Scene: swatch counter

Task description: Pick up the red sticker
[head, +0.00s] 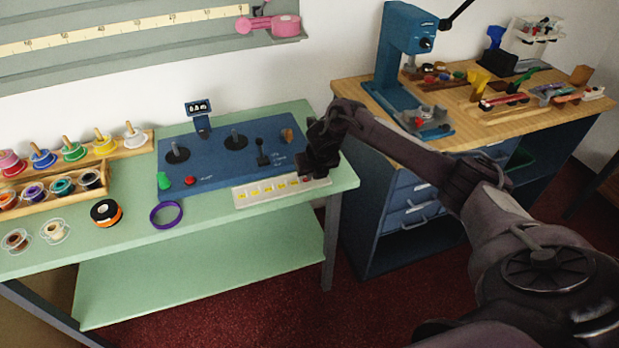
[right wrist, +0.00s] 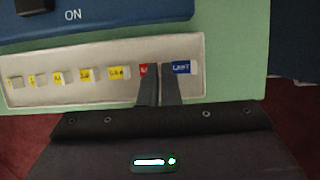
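The red sticker (right wrist: 144,69) sits near the right end of a pale strip (right wrist: 30,98), between a yellow sticker (right wrist: 116,72) and a blue sticker marked LAST (right wrist: 181,67). My right gripper (right wrist: 160,72) is over the red sticker, its two dark fingers almost together with only a thin gap. They appear shut on the sticker's edge or tab, and they hide its right part. In the head view my right gripper (head: 306,170) reaches down to the strip's right end and covers the red sticker there. My left gripper is not in view.
The strip lies at the front right of the green table (head: 130,230). A blue control panel (head: 215,177) with knobs and a lever is just behind it. A purple ring (head: 154,218) and several spools lie to the left. A wooden bench (head: 455,105) with a blue press (head: 405,45) stands right.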

